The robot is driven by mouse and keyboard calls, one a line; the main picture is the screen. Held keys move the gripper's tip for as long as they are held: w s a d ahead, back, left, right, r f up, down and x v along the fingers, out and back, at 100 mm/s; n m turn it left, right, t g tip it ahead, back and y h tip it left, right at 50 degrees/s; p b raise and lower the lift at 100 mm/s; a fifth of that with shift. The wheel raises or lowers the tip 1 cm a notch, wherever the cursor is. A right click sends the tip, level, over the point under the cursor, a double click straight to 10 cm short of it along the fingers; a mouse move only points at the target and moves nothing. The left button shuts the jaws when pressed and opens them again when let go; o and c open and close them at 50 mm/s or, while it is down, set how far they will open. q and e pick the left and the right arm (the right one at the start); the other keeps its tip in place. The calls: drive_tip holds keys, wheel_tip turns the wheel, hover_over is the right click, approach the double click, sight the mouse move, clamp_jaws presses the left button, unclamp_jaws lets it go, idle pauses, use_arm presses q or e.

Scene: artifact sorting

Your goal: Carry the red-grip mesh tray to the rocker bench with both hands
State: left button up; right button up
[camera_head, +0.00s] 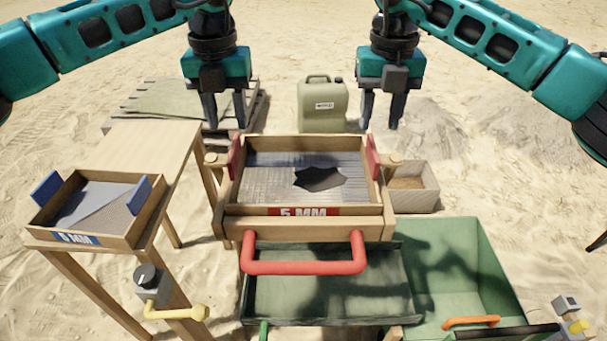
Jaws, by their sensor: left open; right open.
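The red-grip mesh tray (267,147) is a wooden-framed sieve in the middle, with a red grip (235,157) on its left side, another (372,157) on its right and a red "5 MM" label. A dark ragged patch, perhaps a tear, shows in its mesh. It sits in a wooden frame (300,226) with a red bar handle in front. I cannot tell for sure which stand is the rocker bench. My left gripper (226,122) is open and empty, beyond the tray's left rear corner. My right gripper (382,124) is open and empty, beyond its right rear corner.
A blue-grip mesh tray (142,224) stands on a wooden bench (150,142) at left, with a yellow crank (180,311) below. Green bins (455,270) sit at front right. A jerrycan (322,105), pallet (125,127) and sand-filled box (425,199) stand around the tray.

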sight(233, 147)
use_arm(q)
wheel_tip(233, 147, down, 8)
drive_tip(key=shift+r, duration=0.15)
use_arm(e)
wheel_tip(233, 147, down, 8)
drive_tip(key=shift+r, duration=0.15)
use_arm(q)
drive_tip(key=shift+c, duration=0.4)
use_arm(e)
drive_tip(key=shift+c, duration=0.4)
use_arm(q)
clamp_jaws()
use_arm(e)
clamp_jaws()
